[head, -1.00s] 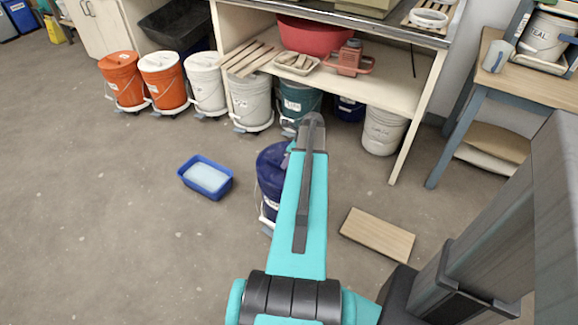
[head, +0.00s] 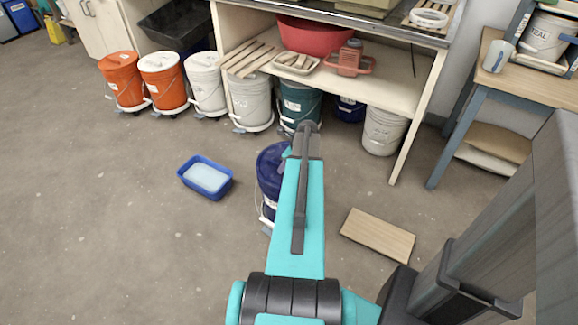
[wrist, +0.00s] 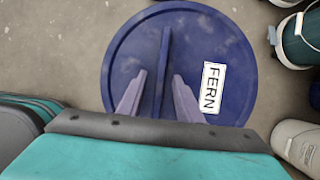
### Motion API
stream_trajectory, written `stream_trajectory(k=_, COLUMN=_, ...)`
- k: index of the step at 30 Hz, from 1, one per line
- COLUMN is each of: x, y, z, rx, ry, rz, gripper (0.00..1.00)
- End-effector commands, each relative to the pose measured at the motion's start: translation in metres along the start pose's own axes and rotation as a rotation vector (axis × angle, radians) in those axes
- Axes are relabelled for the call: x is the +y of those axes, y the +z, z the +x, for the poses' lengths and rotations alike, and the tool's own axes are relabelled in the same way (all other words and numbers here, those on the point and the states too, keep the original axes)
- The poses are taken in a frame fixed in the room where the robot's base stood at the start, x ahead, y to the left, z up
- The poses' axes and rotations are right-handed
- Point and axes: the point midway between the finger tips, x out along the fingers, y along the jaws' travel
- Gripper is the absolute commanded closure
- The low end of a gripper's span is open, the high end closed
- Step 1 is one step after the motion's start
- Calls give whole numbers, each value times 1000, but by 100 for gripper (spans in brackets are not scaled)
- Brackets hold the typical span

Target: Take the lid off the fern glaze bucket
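The fern glaze bucket (head: 268,172) is dark blue and stands on the floor in the head view, partly hidden behind my arm. Its round blue lid (wrist: 228,48) fills the middle of the wrist view and is on the bucket. The lid has a white label reading FERN (wrist: 211,88) and a straight raised bar (wrist: 164,62) across its middle. My gripper (wrist: 159,78) is open over the lid, with one finger on each side of the bar and gaps between. I cannot tell how high the fingertips are. In the head view my arm hides most of the gripper.
A blue tub (head: 205,178) stands on the floor left of the bucket, and a wooden board (head: 378,235) lies to its right. Several orange, white and green buckets stand along the workbench (head: 395,82) behind. The floor at the left is clear.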

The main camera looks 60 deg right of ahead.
Motion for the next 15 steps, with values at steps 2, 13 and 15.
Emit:
stream_trajectory(k=2, x=0, y=0, z=0, rx=0, ry=0, rz=0, gripper=68)
stream_trajectory(k=13, x=0, y=-1, z=2, rx=0, ry=0, rz=0, gripper=80)
stream_trajectory(k=15, x=0, y=-1, z=1, rx=0, ry=0, rz=0, gripper=92)
